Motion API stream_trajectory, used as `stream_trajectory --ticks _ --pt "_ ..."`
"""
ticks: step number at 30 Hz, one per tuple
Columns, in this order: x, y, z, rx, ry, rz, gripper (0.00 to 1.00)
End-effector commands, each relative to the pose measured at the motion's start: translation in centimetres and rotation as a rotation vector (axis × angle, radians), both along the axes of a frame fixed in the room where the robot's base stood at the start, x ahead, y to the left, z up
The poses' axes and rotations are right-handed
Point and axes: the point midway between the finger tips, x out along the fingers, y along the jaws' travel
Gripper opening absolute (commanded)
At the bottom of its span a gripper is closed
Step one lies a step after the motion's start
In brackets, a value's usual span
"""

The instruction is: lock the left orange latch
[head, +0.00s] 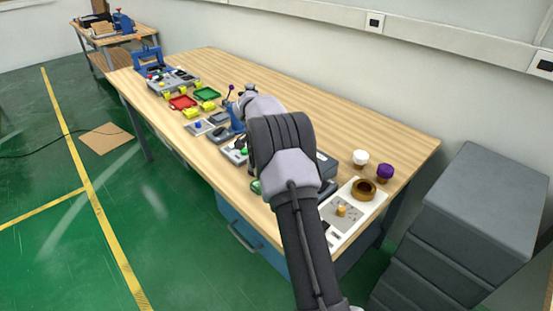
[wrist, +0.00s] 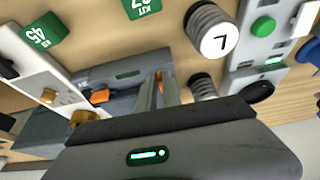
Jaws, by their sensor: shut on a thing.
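In the wrist view, a dark grey case (wrist: 125,72) has two orange latches on its near side. One orange latch (wrist: 158,75) shows as a thin sliver between the fingertips of my gripper (wrist: 159,83). My gripper is shut on this latch, and its fingers hide most of it. The other orange latch (wrist: 100,95) is apart from the fingers, to the left in this upside-down picture. In the head view, the dark case (head: 327,166) is partly hidden behind my arm, and the fingertips and latches are hidden.
In the wrist view, a coiled grey cylinder with a white end (wrist: 212,38) stands close to the fingers. Green kit blocks (wrist: 45,30) lie beyond the case. In the head view, a white panel with a knob (head: 341,211) and a wooden ring (head: 364,190) are right of my arm.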

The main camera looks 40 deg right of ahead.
Motion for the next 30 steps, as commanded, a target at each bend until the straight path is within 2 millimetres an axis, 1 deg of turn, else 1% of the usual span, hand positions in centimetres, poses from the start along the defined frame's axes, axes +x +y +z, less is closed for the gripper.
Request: stream_trajectory --ticks 1,2,3,11,14,17,21,24,27,30 --pt "0.0 0.1 -0.1 0.002 0.002 -0.002 0.0" --pt "0.0 0.1 -0.1 0.002 0.002 -0.002 0.13" --pt "0.0 0.1 -0.1 0.002 0.001 -0.001 0.18" --pt "0.0 0.0 0.0 0.001 0.0 0.0 0.18" --pt "0.0 0.3 0.9 0.0 -0.001 0.0 0.18" --pt "0.0 1.2 3.3 0.0 -0.002 0.001 0.18" --pt "-0.1 3.0 8.0 -0.002 -0.004 0.002 0.18" --pt "-0.2 4.4 11.0 0.0 -0.002 0.001 0.18" --pt "-0.3 5.4 13.4 0.0 -0.001 0.002 0.18" --pt "-0.4 6.2 15.1 0.0 -0.001 0.001 0.18"
